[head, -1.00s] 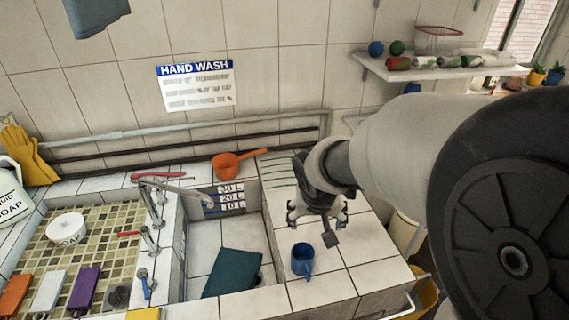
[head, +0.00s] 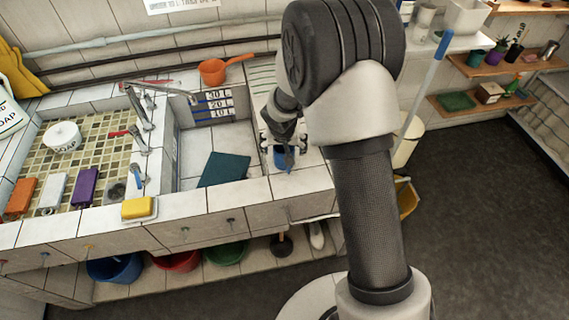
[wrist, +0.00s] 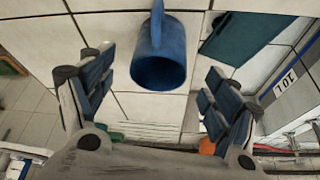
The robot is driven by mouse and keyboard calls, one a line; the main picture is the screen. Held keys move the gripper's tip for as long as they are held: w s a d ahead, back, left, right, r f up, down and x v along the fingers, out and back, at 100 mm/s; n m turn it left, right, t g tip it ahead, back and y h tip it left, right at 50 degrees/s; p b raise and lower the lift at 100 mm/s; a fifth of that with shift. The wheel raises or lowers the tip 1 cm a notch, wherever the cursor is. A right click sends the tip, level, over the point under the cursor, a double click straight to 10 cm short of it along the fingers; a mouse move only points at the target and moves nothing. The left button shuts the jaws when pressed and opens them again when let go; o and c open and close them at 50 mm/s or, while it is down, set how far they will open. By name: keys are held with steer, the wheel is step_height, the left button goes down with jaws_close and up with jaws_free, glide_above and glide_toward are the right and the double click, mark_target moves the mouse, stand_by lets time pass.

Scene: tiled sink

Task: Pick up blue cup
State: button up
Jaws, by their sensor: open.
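The blue cup (head: 281,158) stands on the white tiled counter to the right of the sink basin, partly hidden behind my gripper in the head view. In the wrist view the cup (wrist: 160,62) lies between my two spread fingers, with its open mouth facing the camera and its handle toward the top of the picture. My gripper (head: 284,146) is open and empty, just above the cup in the head view. In the wrist view the fingers (wrist: 158,98) stand apart on either side, with clear gaps to the cup.
A dark teal board (head: 224,170) lies in the sink basin, left of the cup. An orange pan (head: 213,72) is behind the basin. A yellow sponge (head: 138,208) sits on the front ledge. The tap (head: 160,88) stands left of the basin.

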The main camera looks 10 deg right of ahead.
mark_target(284, 152)
steer(key=b+x, duration=0.1)
steer(key=x, duration=0.5)
steer(key=shift+w+f, duration=0.2)
steer(key=shift+f, duration=0.1)
steer(key=shift+c, duration=0.5)
steer(key=c, duration=1)
steer(key=shift+r, duration=0.15)
steer(key=shift+c, duration=0.2)
